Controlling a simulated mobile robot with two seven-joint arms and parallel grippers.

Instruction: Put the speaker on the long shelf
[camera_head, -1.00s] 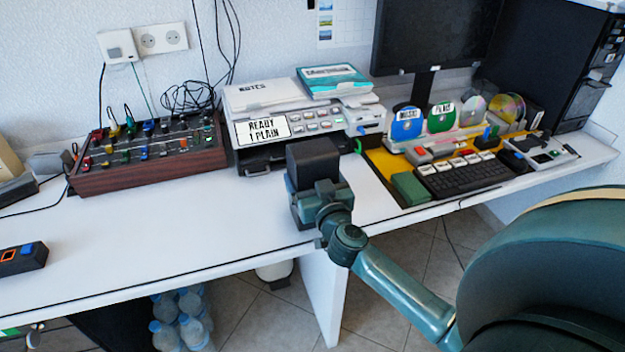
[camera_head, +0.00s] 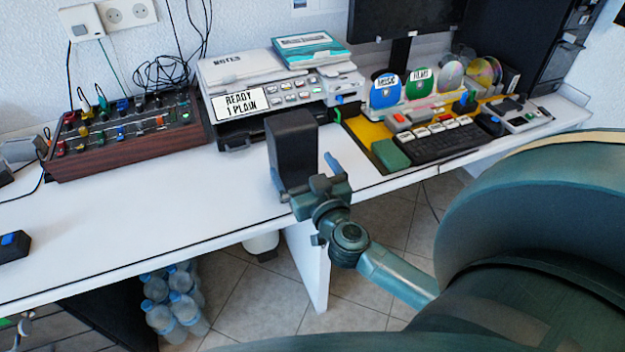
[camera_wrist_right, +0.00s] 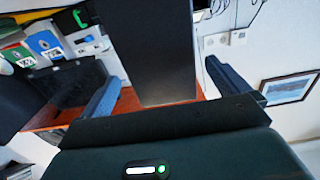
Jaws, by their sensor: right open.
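The speaker, a plain dark upright box (camera_head: 291,148), appears to stand on the long white shelf (camera_head: 130,225) near its front edge, left of the yellow mat. My right gripper (camera_head: 308,178) is at its near side. One finger shows apart from the box on the right; the other is mostly hidden. In the right wrist view the speaker (camera_wrist_right: 150,45) fills the space between the spread fingers of my right gripper (camera_wrist_right: 166,84), with a gap visible at each side. The speaker's underside is hard to see. My left gripper is not in view.
A printer-like machine (camera_head: 240,104) with books on top is behind the speaker. A mixer with coloured knobs (camera_head: 125,135) stands at the left. A yellow mat (camera_head: 372,135) with a keyboard (camera_head: 445,143) and discs is at the right. The shelf's left front is mostly bare.

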